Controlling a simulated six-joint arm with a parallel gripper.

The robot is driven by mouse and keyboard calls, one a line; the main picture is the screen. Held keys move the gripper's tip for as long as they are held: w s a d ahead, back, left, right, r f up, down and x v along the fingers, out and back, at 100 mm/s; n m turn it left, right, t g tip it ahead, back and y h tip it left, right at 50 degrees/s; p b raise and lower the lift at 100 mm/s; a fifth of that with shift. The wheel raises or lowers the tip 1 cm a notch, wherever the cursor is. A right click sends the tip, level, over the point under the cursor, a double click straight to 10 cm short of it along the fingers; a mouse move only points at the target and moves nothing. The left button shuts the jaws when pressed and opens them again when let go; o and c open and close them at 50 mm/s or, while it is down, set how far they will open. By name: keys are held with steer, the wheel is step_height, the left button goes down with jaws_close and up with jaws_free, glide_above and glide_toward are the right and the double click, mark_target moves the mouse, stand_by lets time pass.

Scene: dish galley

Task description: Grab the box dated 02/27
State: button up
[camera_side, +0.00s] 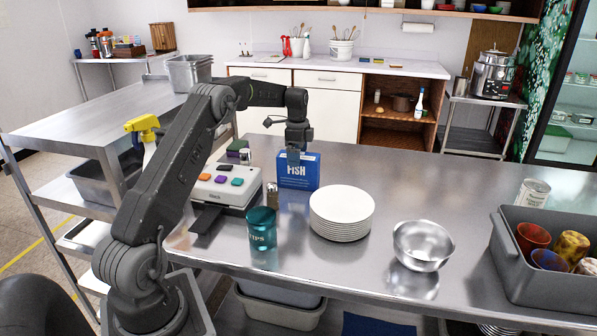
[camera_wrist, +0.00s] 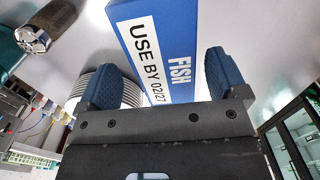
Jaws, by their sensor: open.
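The box dated 02/27 is a blue box marked FISH (camera_side: 309,176) standing on the steel table behind the plates. In the wrist view the blue box (camera_wrist: 182,30) shows a white label reading USE BY 02/27, and it lies between my two fingers. My gripper (camera_side: 293,158) points down at the top of the box in the side view. In the wrist view my gripper (camera_wrist: 160,82) is open, with one blue finger pad at each side of the box.
A stack of white plates (camera_side: 341,214), a teal TIPS cup (camera_side: 262,228) and a shaker (camera_side: 272,195) stand close in front of the box. A grey device with coloured keys (camera_side: 225,189) is at its left. A metal bowl (camera_side: 423,246) and a grey bin (camera_side: 548,285) are at right.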

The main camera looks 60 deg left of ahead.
mark_target(299, 170)
steer(key=f, duration=0.4)
steer(key=shift+w+f, duration=0.1)
steer(key=shift+w, duration=0.15)
steer(key=c, duration=1.2)
steer(key=shift+c, duration=0.4)
steer(key=shift+a+r, duration=0.1)
steer(key=shift+r, duration=0.1)
